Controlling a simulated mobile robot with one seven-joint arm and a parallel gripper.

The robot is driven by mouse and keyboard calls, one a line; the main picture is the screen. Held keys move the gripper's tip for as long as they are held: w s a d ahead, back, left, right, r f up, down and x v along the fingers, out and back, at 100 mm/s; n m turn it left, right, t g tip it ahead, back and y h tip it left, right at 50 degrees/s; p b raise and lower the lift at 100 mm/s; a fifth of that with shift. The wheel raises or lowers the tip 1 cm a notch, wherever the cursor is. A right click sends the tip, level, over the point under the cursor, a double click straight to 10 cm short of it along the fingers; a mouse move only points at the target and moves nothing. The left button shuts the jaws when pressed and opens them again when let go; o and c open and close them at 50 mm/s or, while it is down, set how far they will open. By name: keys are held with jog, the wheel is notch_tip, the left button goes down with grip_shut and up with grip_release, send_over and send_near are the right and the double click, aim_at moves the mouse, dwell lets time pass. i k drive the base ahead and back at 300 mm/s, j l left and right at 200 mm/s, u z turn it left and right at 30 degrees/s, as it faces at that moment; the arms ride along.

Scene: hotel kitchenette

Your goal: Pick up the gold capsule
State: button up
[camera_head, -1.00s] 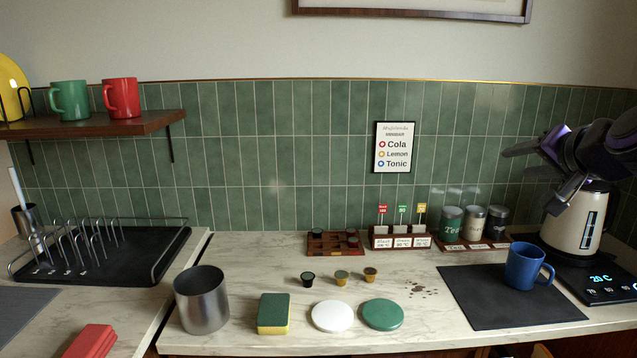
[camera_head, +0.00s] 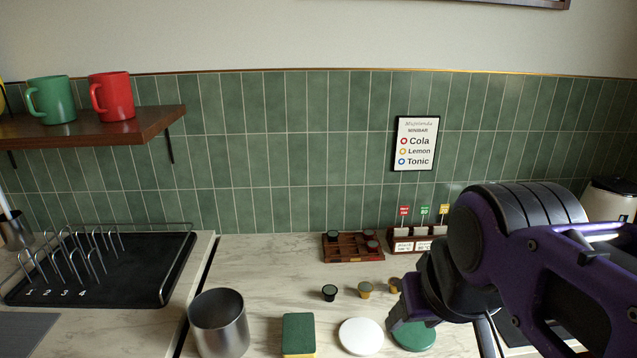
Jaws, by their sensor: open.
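Three small capsules stand in a row on the marble counter. The left one is black (camera_head: 329,292). The middle one has a gold-toned body and a dark green top (camera_head: 365,289). The right one looks gold-brown (camera_head: 395,285) and is partly hidden behind my gripper. I cannot tell for certain which of the last two is the gold capsule. My gripper (camera_head: 405,312) is open, just right of and in front of the capsules, over the green disc. Its fingers are mostly hidden by my own wrist.
A dark wooden capsule tray (camera_head: 350,257) stands behind the capsules. A steel canister (camera_head: 218,322), a green-yellow sponge (camera_head: 298,335), a white disc (camera_head: 361,336) and a green disc (camera_head: 415,337) are in front. My arm hides most of the right side.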

aim_at(393, 281)
jog(key=k+l, duration=0.25)
jog(key=l, duration=0.15)
jog(key=k+j+z, duration=0.1)
jog(key=j+z, duration=0.3)
jog(key=k+j+z, duration=0.15)
jog(key=j+z, duration=0.2)
jog(key=k+j+z, duration=0.2)
jog(key=z, duration=0.2)
jog(key=k+j, duration=0.2)
jog(key=k, duration=0.35)
jog(key=i+l+u, duration=0.1)
jog(key=i+u, duration=0.15)
jog(key=i+l+z, duration=0.25)
jog(key=i+j, duration=0.05)
jog(key=j, duration=0.05)
